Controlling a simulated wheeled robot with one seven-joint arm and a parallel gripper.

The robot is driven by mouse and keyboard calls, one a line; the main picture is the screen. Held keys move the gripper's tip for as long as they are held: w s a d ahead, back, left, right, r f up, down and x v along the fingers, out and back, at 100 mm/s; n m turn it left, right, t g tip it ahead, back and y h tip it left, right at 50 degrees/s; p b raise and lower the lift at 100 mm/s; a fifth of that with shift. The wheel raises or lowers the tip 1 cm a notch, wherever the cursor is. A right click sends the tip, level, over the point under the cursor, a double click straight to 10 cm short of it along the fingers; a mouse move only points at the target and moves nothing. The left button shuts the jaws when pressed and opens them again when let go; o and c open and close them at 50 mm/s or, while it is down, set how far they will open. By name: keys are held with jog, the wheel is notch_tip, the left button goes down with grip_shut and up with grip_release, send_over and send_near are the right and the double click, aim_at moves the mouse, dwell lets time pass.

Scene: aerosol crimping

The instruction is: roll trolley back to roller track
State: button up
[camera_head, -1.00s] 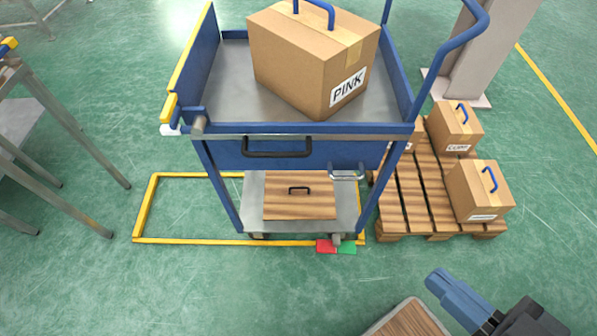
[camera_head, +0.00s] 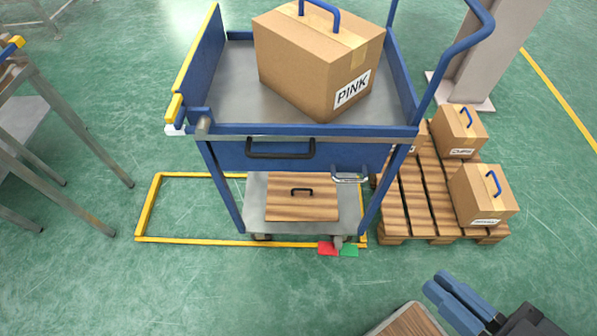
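The blue trolley (camera_head: 279,131) stands upright in the middle, with a grey upper tray and a push handle (camera_head: 465,38) at the right. A cardboard box labelled PINK (camera_head: 300,75) sits on the upper tray. A wooden panel with a black handle (camera_head: 301,207) is on the lower deck. Red (camera_head: 328,249) and green (camera_head: 349,250) pedals are at its base. My gripper (camera_head: 436,282) is at the lower right, apart from the trolley, with a narrow empty gap between its blue fingers. A grey-legged metal stand (camera_head: 55,95) at the left edge may be the roller track; its top is mostly cut off.
A yellow floor outline (camera_head: 146,207) runs around and left of the trolley's base. A wooden pallet (camera_head: 408,205) with several cardboard boxes (camera_head: 484,195) stands close at the right. A pillar (camera_head: 490,55) rises behind it. Green floor is clear between the stand and the outline.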

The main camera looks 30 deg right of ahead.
jog(key=o, duration=0.4)
jog(key=w+f+n+g, duration=0.1)
jog(key=w+f+n, duration=0.1)
jog(key=f, duration=0.2)
jog(key=w+a+f+n+g+p, duration=0.1)
jog(key=w+f, duration=0.1)
jog(key=f, duration=0.3)
jog(key=w+a+f+n+g+p, duration=0.1)
jog(key=w+f+n, duration=0.1)
jog(key=f, duration=0.2)
jog(key=shift+w+f+n+y, duration=0.15)
jog(key=shift+n+y, duration=0.15)
jog(key=shift+y, duration=0.1)
jog(key=n+t+h+p, duration=0.1)
jog(key=n+h+p, duration=0.35)
jog(key=h, duration=0.55)
send_near(275, 154)
jog(key=x, duration=0.3)
jog(key=shift+n, duration=0.45)
jog(key=shift+f+x, duration=0.15)
jog(key=shift+x, duration=1.65)
jog(key=shift+f+x, duration=0.2)
jog(key=shift+x, duration=1.6)
grip_shut()
